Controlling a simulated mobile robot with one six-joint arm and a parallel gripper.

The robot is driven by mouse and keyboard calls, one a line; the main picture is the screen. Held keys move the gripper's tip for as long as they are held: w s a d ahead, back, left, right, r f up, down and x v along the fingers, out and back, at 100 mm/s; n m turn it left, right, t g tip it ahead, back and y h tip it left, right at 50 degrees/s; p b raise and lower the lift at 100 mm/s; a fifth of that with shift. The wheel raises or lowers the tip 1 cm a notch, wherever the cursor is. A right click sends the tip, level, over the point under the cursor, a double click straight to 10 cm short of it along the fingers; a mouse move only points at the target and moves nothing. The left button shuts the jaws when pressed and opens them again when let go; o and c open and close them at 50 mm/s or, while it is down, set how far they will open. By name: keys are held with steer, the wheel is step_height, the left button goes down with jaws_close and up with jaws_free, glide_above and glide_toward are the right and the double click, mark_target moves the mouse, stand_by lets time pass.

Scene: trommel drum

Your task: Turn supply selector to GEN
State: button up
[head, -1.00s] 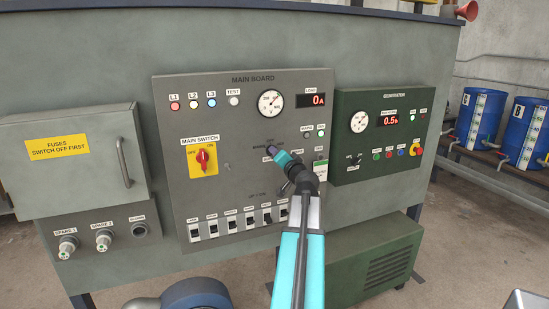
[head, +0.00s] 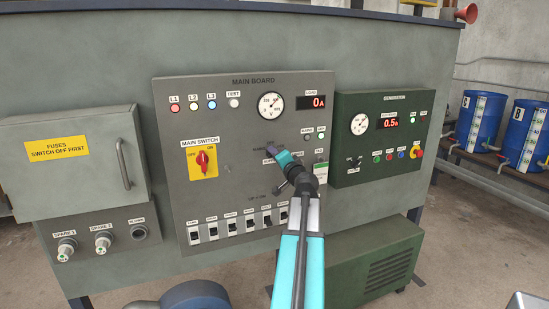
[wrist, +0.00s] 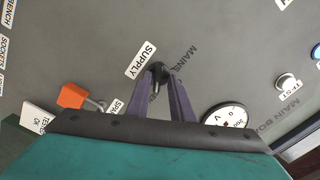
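The supply selector (wrist: 157,70) is a small dark knob on the grey main board, beside its white SUPPLY label (wrist: 140,60) in the wrist view. Printed MAINS lettering (wrist: 185,58) is on the knob's other side. My gripper (wrist: 161,78) has its two purple fingers on either side of the knob, and the tips appear closed against it. In the head view my gripper (head: 274,151) is at the middle of the main board and hides the knob. Which way the knob points cannot be told, and the GEN mark is not readable.
The red and yellow main switch (head: 203,160) is to the left. A row of breakers (head: 240,226) lies below. The green generator panel (head: 380,140) juts out to the right. An orange padlock-like piece (wrist: 72,96) is near the fingers in the wrist view.

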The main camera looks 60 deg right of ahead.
steer(key=shift+o, duration=0.4)
steer(key=shift+f, duration=0.15)
steer(key=shift+s, duration=0.1)
steer(key=b+v, duration=0.6)
steer(key=v, duration=0.7)
steer(key=shift+s+a, duration=0.2)
steer(key=shift+a, duration=0.1)
stand_by(0.6)
